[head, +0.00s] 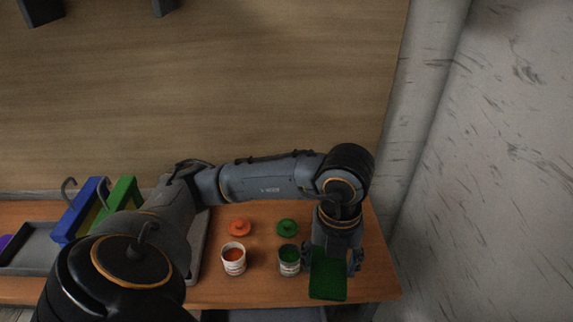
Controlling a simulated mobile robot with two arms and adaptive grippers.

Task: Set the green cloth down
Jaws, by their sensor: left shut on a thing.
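The green cloth (328,278) hangs flat from my left gripper (335,256) in the head view, at the right end of the wooden table. My left gripper points down and is shut on the cloth. The cloth is just right of the cup of green paint and near the table's front edge. I cannot tell whether its lower edge touches the table. My right gripper is not in view.
A cup of orange paint (234,262) and a cup of green paint (289,264) stand open. An orange lid (240,227) and a green lid (287,227) lie behind them. Blue (80,209) and green (122,196) hooked pieces stand left by a grey tray (38,247).

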